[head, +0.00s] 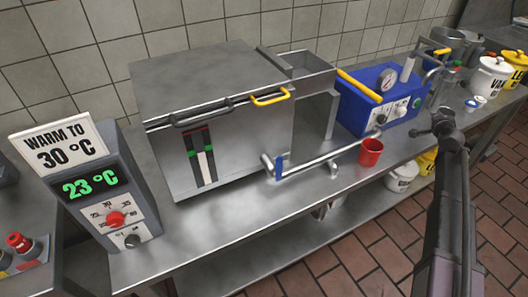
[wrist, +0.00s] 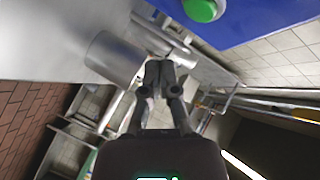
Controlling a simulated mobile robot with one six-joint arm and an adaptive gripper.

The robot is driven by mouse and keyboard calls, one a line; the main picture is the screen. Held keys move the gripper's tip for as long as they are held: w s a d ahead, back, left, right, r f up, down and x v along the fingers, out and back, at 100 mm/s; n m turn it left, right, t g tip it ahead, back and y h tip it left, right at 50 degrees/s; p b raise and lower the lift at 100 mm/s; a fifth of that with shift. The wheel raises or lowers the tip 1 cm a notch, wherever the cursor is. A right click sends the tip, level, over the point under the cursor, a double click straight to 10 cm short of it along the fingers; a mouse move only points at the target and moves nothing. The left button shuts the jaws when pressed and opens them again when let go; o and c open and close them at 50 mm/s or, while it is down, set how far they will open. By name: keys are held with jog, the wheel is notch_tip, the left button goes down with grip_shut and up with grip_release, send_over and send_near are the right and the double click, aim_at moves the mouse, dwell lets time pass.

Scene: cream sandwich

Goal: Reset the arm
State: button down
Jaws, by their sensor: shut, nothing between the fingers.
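My gripper (wrist: 160,72) is shut and empty in the wrist view, its two dark fingers together. A grey metal cylinder (wrist: 115,58) shows beside and beyond the fingers; I cannot tell whether they touch it. A green button (wrist: 203,8) on a blue panel (wrist: 235,20) lies at the top of that view. In the head view my arm rises on the right and bends near the far right end of the counter, beside the blue machine (head: 375,108). The fingertips are too small and overlapped there to make out.
A steel box (head: 215,85) with handles and a pipe with a blue-handled valve (head: 279,167) stand mid-counter. A control unit (head: 100,190) reads 23 °C under a "WARM TO 30 °C" sign. White and yellow pots stand far right.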

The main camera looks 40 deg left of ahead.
jog(key=shift+s+d, duration=0.2)
jog(key=shift+d, duration=0.2)
dwell(0.4)
jog(key=s+d+f+n+g+h, duration=0.2)
jog(key=s+d+f+g, duration=0.45)
jog(key=s, duration=0.75)
jog(key=s+d+f+n+g+h, duration=0.2)
jog(key=s+d+f+g+h, duration=0.1)
jog(key=s+d, duration=0.85)
jog(key=s+d+f+n+g+h, duration=0.2)
jog(key=s+d+f+g, duration=0.4)
jog(key=s, duration=0.9)
notch_tip(320, 180, up, 24)
jog(key=d+t+p, duration=0.1)
jog(key=p, duration=2.2)
jog(key=shift+d+t, duration=0.15)
jog(key=shift+t, duration=0.2)
jog(key=shift+w, duration=0.1)
